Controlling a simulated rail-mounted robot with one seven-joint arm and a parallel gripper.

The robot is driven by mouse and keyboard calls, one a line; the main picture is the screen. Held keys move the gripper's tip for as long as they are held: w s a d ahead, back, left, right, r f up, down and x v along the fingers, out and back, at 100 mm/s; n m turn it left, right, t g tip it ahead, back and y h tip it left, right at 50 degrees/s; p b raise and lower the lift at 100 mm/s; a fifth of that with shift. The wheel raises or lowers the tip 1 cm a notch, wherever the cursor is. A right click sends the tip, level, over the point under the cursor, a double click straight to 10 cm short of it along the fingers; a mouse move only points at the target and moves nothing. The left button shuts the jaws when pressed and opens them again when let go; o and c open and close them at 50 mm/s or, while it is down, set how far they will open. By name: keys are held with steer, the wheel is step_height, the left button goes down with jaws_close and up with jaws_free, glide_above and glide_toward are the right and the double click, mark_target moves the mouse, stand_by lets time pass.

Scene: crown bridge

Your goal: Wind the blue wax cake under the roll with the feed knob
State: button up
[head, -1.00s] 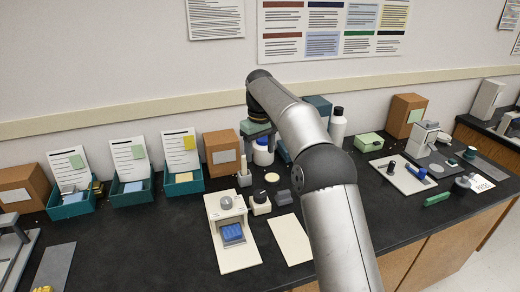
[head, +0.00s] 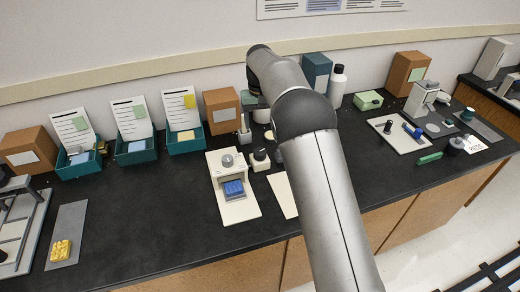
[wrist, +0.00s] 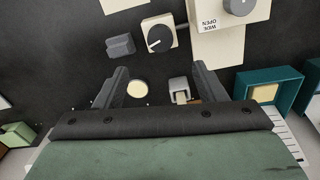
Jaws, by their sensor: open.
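The blue wax cake (head: 233,188) lies on the white stand of a small press-like device (head: 238,208), below a round grey part (head: 227,160). Beside it on the right is a small white box with a dark dial knob (head: 260,155). The wrist view shows this dial (wrist: 158,38) and the device's grey round part (wrist: 240,5) near an "OPEN WIDE" label. I cannot tell which one is the feed knob. The wax cake is out of the wrist view. My gripper (wrist: 162,82) is open and empty, its fingers apart above the bench behind the dial box; my arm mostly hides it in the head view.
A dark grey block (wrist: 120,45) and a cream disc (wrist: 137,89) are near my fingers. Teal trays (head: 135,151) stand along the back left, with a brown box (head: 221,108) beside them. Black bench is clear left of the device.

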mark_target(260, 152)
step_height(260, 152, down, 14)
steer(key=shift+r+p, duration=0.1)
steer(key=shift+p, duration=1)
steer(key=c, duration=1)
